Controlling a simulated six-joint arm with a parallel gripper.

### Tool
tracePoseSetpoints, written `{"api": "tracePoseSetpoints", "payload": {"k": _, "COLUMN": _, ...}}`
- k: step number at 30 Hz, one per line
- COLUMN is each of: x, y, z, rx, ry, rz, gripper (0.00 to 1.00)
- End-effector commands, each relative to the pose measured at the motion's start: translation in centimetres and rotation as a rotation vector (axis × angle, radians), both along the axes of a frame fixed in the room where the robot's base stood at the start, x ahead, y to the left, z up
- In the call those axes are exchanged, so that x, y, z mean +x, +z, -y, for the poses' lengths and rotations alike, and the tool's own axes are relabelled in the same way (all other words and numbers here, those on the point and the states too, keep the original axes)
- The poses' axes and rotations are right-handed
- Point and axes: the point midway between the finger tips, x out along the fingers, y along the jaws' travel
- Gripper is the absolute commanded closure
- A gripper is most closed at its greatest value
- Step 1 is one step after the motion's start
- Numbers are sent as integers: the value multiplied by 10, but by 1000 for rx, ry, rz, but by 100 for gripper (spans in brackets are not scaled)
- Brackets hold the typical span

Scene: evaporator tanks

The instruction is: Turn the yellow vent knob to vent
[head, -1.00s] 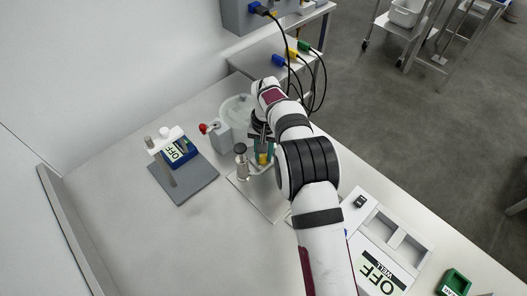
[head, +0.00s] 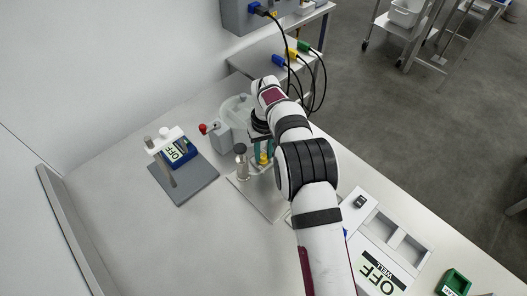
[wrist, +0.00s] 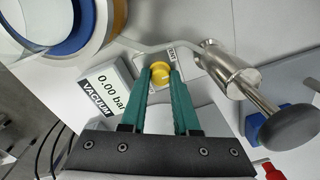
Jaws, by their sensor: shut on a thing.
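The yellow vent knob (wrist: 160,72) sits between the tips of my gripper (wrist: 160,84) in the wrist view. The green fingers are shut on it from both sides. A label beside the knob is partly readable, ending in "NT". In the head view the yellow knob (head: 264,159) shows small below my green fingers (head: 262,148). The knob's pointer direction cannot be made out. A vacuum display (wrist: 105,92) next to the knob reads 0.00 bar.
A steel valve with a dark handle (wrist: 290,127) stands close on the right in the wrist view. A glass vessel with a blue ring (wrist: 75,38) is at upper left. A blue unit reading OFF (head: 178,152) stands left in the head view.

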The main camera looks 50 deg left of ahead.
Motion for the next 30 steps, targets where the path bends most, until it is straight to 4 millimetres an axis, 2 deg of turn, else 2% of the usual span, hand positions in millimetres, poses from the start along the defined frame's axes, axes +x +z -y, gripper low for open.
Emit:
{"api": "tracePoseSetpoints", "payload": {"k": 10, "x": 0, "y": 0, "z": 0, "rx": 1, "ry": 3, "rz": 2, "gripper": 100}}
{"api": "tracePoseSetpoints", "payload": {"k": 11, "x": 0, "y": 0, "z": 0, "rx": 1, "ry": 2, "rz": 2, "gripper": 67}}
{"api": "tracePoseSetpoints", "payload": {"k": 15, "x": 0, "y": 0, "z": 0, "rx": 1, "ry": 2, "rz": 1, "gripper": 42}}
{"api": "tracePoseSetpoints", "payload": {"k": 25, "x": 0, "y": 3, "z": 0, "rx": 2, "ry": 2, "rz": 1, "gripper": 41}}
{"api": "tracePoseSetpoints", "payload": {"k": 28, "x": 1, "y": 16, "z": 0, "rx": 3, "ry": 1, "rz": 1, "gripper": 41}}
{"api": "tracePoseSetpoints", "payload": {"k": 30, "x": 2, "y": 33, "z": 0, "rx": 4, "ry": 0, "rz": 3, "gripper": 41}}
